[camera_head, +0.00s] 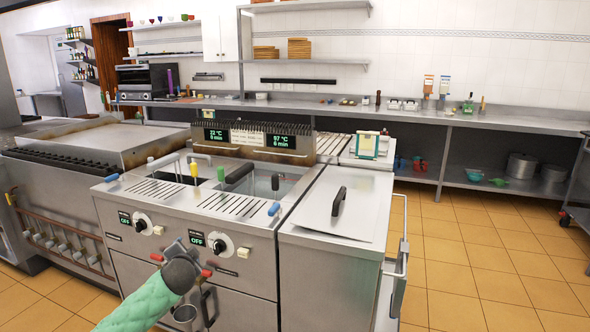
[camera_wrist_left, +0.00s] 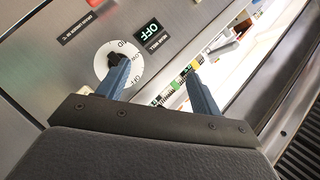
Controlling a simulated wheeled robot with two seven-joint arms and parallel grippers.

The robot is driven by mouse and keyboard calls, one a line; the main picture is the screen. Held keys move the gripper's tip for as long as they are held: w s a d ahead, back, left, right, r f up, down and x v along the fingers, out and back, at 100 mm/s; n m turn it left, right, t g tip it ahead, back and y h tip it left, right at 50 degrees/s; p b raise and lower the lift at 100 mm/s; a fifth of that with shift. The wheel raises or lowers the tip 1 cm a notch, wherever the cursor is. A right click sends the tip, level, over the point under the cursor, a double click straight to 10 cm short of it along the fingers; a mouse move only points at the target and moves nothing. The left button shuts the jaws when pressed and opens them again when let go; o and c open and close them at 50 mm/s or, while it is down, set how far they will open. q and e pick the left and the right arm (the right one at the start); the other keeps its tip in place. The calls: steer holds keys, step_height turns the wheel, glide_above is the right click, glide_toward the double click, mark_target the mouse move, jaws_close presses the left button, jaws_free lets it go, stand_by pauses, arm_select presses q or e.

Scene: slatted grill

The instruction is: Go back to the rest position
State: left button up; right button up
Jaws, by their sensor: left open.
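My left gripper (camera_head: 178,247) is on a green arm that comes in from the lower left in the head view. It is in front of the fryer's control panel, between the left knob (camera_head: 141,225) and the right knob (camera_head: 218,243). In the left wrist view the two blue-grey fingers (camera_wrist_left: 156,68) are apart, with nothing held between them. A white-ringed knob (camera_wrist_left: 112,62) shows behind one finger, beside a display (camera_wrist_left: 160,34) reading OFF. Whether the finger touches the knob cannot be told. My right gripper is not in view.
The steel fryer (camera_head: 335,270) has basket handles and a lid (camera_head: 345,215) on its top. A grill unit (camera_head: 90,143) stands to the left. A long counter (camera_head: 450,117) runs along the back wall. The tiled floor (camera_head: 480,260) at the right is clear.

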arm_select(q)
steer(key=s+d+f+n+g+h+p, duration=0.1)
steer(key=s+d+f+g+p, duration=0.3)
steer(key=s, duration=0.7)
steer(key=s+d+f+n+g+h+b, duration=0.1)
steer(key=s+d+f+n+h, duration=0.1)
steer(key=s+d, duration=0.65)
steer(key=s+d+f+n+g+h+p, duration=0.1)
steer(key=s+d+f+g+p, duration=0.15)
steer(key=s, duration=1.05)
steer(key=s+d+f+n+g+p, duration=0.1)
steer(key=s+f, duration=0.4)
steer(key=s, duration=0.6)
steer(key=s+d+f+n+g+h+p, duration=0.1)
steer(key=s+d+f+g, duration=0.2)
steer(key=s, duration=0.8)
step_height(320, 180, down, 2)
steer(key=shift+s+f+h, duration=0.1)
steer(key=shift+s+h, duration=0.1)
steer(key=shift+h, duration=0.1)
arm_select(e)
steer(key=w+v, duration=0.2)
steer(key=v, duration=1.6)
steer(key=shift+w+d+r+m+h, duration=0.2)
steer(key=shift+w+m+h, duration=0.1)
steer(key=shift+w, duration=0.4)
arm_select(q)
steer(key=shift+n, duration=0.3)
